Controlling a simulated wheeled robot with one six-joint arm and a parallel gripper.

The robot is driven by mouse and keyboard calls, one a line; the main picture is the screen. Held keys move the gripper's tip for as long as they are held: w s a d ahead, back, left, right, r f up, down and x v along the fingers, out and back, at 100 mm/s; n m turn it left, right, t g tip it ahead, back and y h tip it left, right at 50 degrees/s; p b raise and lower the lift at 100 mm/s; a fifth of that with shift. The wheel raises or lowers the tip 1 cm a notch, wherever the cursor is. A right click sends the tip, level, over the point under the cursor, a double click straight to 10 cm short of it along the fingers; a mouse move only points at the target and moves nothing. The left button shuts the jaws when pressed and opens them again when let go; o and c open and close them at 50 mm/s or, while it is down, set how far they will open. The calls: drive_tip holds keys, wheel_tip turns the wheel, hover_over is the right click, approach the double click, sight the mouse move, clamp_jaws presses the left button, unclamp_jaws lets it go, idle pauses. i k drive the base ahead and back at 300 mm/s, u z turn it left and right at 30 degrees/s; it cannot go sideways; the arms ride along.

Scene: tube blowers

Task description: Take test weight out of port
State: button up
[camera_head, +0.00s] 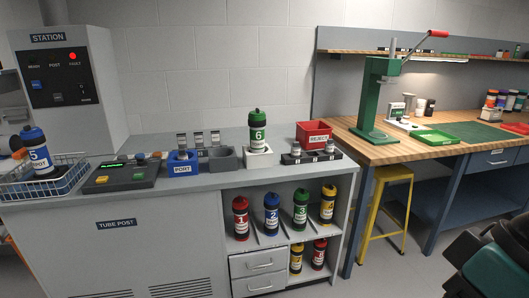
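A blue block labelled PORT (183,169) stands on the grey counter, left of centre. A small metal cylinder with a dark band (182,146), which looks like the test weight, stands upright in it with its upper part showing. Its lower end is hidden inside the block. I cannot make out any marking on it. My gripper's fingers are not visible. A dark and green shape at the lower right corner may be part of my arm.
Similar cylinders (198,140) stand just behind, by a grey holder (221,159). A control box (121,175) and wire basket (68,186) are left. Right are green tube 6 (258,137), a red REJECT bin (313,132) and a black weight rack (311,159). The counter's front edge is clear.

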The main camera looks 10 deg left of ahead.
sight(182, 155)
drive_tip(key=z, duration=1.5)
drive_tip(key=i, duration=0.4)
drive_tip(key=u, duration=3.15)
drive_tip(key=i, duration=0.75)
drive_tip(key=u, duration=0.45)
drive_tip(key=i, duration=0.9)
drive_tip(key=z, duration=0.9)
drive_tip(key=i, duration=1)
drive_tip(key=z, duration=0.85)
